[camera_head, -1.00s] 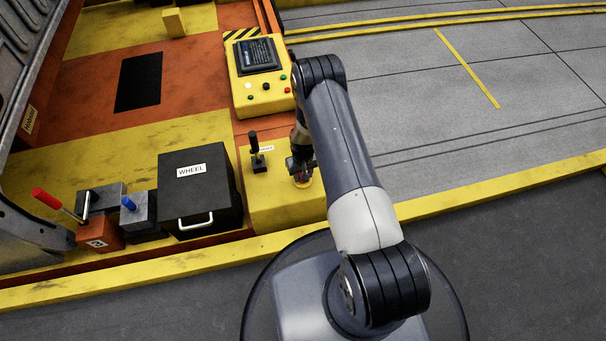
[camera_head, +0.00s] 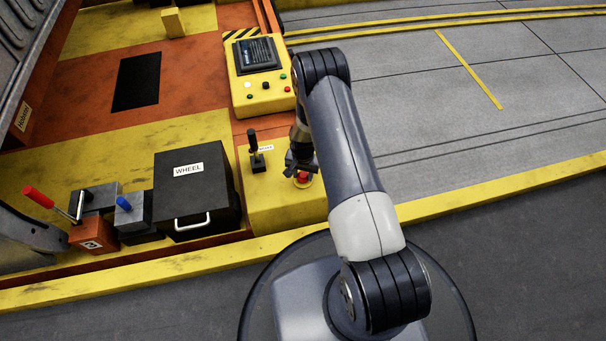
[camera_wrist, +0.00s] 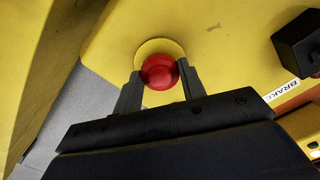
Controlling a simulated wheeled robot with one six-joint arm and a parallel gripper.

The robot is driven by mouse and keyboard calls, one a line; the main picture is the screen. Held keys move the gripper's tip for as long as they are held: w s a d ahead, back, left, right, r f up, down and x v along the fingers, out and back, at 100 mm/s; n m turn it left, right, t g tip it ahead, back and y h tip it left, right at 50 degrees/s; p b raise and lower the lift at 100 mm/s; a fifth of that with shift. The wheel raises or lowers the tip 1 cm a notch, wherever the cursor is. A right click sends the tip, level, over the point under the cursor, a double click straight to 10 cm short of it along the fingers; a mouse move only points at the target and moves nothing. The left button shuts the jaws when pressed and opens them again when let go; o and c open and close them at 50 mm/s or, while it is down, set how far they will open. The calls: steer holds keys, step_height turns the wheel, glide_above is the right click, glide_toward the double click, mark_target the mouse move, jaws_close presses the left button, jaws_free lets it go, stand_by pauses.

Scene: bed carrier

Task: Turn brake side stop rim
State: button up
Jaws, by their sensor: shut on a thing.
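The red stop button (camera_head: 304,176) sits on a yellow round base on top of the yellow box beside the brake lever (camera_head: 256,152). In the wrist view the button (camera_wrist: 160,72) is a round red cap, and the lever's black block (camera_wrist: 296,42) stands to the right above the BRAKE label (camera_wrist: 281,92). My gripper (camera_wrist: 161,82) has one finger on each side of the cap, shut on its rim. In the head view my gripper (camera_head: 301,163) is over the button and partly hides it.
A yellow panel with a screen (camera_head: 257,56) stands behind the yellow box. A yellow edge beam (camera_head: 130,267) runs along the front.

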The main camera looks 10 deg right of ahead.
stand_by(0.3)
steer(key=o, duration=1)
steer(key=shift+r, duration=0.1)
step_height(320, 180, up, 11)
steer(key=p, duration=0.4)
steer(key=shift+f+p, duration=0.2)
steer(key=shift+p, duration=0.1)
